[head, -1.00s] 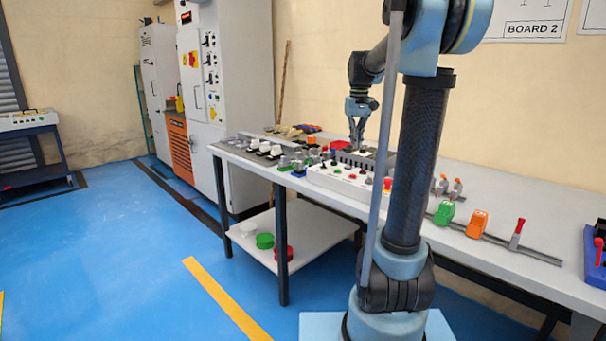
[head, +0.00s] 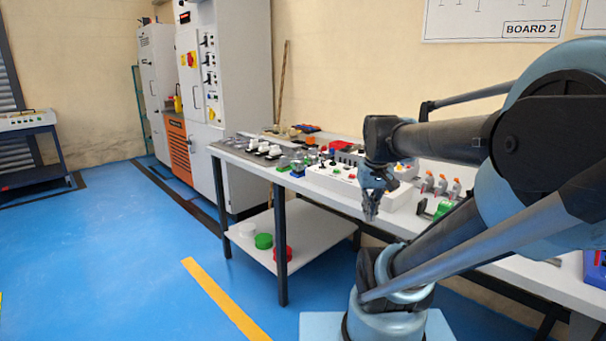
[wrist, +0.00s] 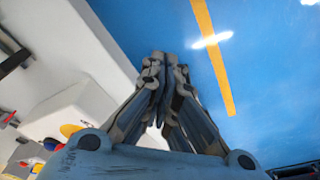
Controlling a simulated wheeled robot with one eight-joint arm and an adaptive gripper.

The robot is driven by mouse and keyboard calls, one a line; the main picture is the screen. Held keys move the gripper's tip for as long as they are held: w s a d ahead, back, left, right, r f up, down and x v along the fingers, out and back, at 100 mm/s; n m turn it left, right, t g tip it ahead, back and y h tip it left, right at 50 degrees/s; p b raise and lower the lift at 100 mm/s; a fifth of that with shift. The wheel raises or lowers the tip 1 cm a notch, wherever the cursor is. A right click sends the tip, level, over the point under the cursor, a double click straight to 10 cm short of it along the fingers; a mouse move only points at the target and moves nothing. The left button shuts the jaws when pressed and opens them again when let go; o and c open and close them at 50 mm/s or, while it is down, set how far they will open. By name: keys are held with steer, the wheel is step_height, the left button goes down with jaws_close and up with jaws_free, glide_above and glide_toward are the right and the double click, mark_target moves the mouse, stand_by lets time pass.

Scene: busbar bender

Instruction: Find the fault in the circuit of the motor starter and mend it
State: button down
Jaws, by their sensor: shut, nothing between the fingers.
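My gripper (head: 371,214) hangs at the front edge of the long bench in the head view, fingers pointing down. It is shut and empty. In the wrist view my gripper (wrist: 166,58) shows its fingertips together, over the bench edge and the blue floor. A white control box (head: 333,178) with coloured buttons stands on the bench just behind and left of my gripper. Its right part is partly hidden by my arm. Several small devices, red, grey and white, sit around it. I cannot tell which of these is the motor starter, and no fault is visible at this size.
The long bench (head: 232,155) carries clamps and a green device (head: 441,210) on the right, partly hidden by my arm. Its lower shelf (head: 310,238) holds green, red and white round parts. A tall grey cabinet (head: 238,100) stands behind left. The blue floor in front is clear.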

steer(key=s+f, duration=0.7)
steer(key=f, duration=0.1)
steer(key=shift+f+m, duration=0.25)
steer(key=shift+m, duration=0.05)
